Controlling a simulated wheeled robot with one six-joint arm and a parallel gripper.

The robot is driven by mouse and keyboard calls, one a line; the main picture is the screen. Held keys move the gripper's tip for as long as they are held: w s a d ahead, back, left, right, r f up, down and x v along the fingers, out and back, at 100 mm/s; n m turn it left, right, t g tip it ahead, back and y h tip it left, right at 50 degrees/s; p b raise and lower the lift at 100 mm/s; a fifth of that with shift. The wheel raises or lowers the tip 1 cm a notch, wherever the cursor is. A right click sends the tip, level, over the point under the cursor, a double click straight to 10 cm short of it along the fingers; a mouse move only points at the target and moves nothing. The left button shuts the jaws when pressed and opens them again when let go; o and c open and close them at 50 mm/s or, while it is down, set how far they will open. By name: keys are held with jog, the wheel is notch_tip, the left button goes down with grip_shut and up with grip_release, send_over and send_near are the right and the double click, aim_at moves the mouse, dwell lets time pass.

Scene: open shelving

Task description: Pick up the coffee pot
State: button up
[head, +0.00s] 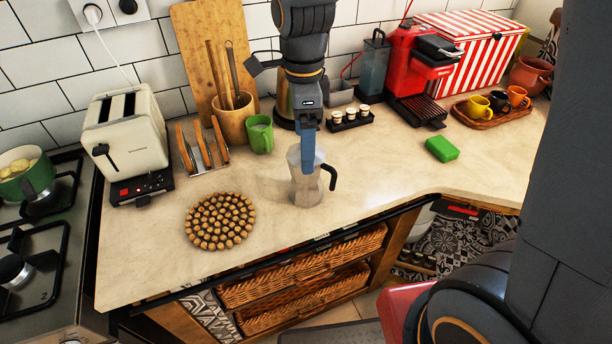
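The coffee pot (305,187) stands upright on the pale countertop (270,195), near its front edge. It is a silver-grey pot with a black handle on its right side. My gripper (308,158) points straight down from above, and its blue finger overlaps the top of the pot. Only one finger shows clearly, so its opening is hidden. I cannot tell whether it touches the pot.
A round cork trivet (219,221) lies left of the pot. Behind are a green mug (260,134), a wooden rack (203,148), a small tray of cups (350,120) and a red coffee machine (412,62). A green sponge (441,149) lies right; counter around it is clear.

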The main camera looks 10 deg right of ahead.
jog(key=shift+w+f, duration=0.2)
jog(key=shift+f, duration=0.35)
notch_tip(320, 180, down, 2)
jog(key=shift+f, duration=0.1)
jog(key=shift+w+d+f+p, duration=0.15)
jog(key=shift+f+p, duration=0.4)
jog(key=shift+f, duration=0.8)
jog(key=shift+w+d+f+p, duration=0.15)
jog(key=shift+f+p, duration=0.4)
jog(key=shift+f, duration=0.75)
jog(key=shift+s, duration=0.1)
jog(key=c, duration=1.4)
jog(key=shift+c, duration=0.5)
jog(key=shift+r, duration=0.15)
